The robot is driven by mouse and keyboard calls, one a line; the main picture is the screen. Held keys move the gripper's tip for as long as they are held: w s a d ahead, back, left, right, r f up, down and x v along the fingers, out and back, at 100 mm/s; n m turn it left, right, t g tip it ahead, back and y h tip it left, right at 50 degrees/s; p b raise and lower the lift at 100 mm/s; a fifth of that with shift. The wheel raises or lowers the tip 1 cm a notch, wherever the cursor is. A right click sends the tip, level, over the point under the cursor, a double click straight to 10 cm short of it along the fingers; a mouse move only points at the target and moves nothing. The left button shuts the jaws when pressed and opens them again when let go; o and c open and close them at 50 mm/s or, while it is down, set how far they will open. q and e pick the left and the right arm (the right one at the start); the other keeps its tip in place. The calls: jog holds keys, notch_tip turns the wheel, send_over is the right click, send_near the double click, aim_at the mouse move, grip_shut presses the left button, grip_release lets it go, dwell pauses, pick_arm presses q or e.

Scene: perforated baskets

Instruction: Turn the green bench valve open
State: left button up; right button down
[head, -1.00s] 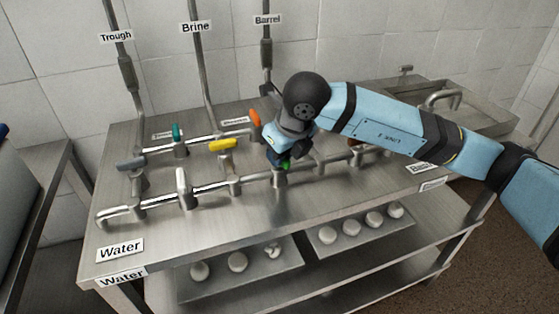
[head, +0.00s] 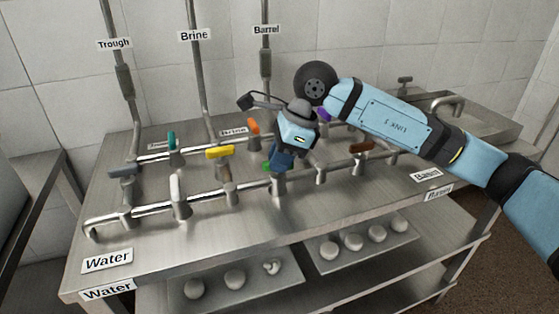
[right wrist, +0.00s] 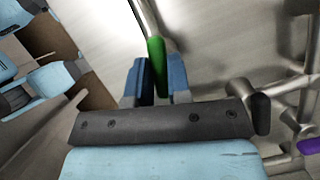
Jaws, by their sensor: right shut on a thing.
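The green bench valve (head: 267,166) is on the front pipe of the steel bench, and only a small part of its handle shows in the head view. My right gripper (head: 279,159) is over it, pointing down, and hides the rest. In the right wrist view the green handle (right wrist: 157,66) lies between the blue fingers of my right gripper (right wrist: 160,82), which are shut on it. My left gripper is not in view.
Nearby valve handles are yellow (head: 219,152), orange (head: 253,126), white (head: 175,187), teal (head: 172,138), brown (head: 361,147) and purple (head: 324,114). A sink (head: 480,124) is at the back right. The bench front near the Water label (head: 107,260) is clear.

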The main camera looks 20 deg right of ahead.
jog(key=shift+n+g, duration=0.4)
jog(key=shift+n, duration=0.5)
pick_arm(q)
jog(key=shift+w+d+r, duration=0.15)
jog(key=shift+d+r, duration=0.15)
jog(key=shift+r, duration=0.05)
pick_arm(e)
jog(key=shift+w+n, duration=0.1)
jog(key=shift+n, duration=0.3)
jog(key=c, duration=1.1)
grip_release()
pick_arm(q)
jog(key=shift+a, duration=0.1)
pick_arm(e)
jog(key=shift+o, duration=0.2)
